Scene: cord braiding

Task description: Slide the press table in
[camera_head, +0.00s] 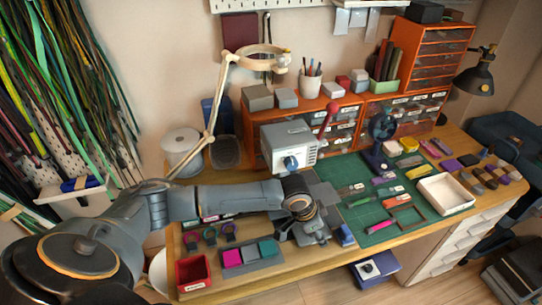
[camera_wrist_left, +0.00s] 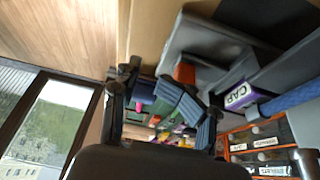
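The press (camera_head: 290,146) is a grey box with a blue knob on its front and a red-balled lever at its right. A flat grey plate (camera_head: 322,192), which looks like the press table, lies in front of it, partly hidden by my left arm. My left gripper (camera_head: 312,236) points down near the front edge of the bench, in front of the plate. In the left wrist view its dark fingers (camera_wrist_left: 163,115) stand apart, with no clear sign of anything held. Whether they touch the table is hidden. My right gripper is not in view.
A green cutting mat (camera_head: 375,222) with small tools and a white tray (camera_head: 446,194) lies to the right. A red box (camera_head: 193,273) and a grey tray of coloured blocks (camera_head: 250,256) sit at the front left. Orange drawers (camera_head: 412,112) stand behind.

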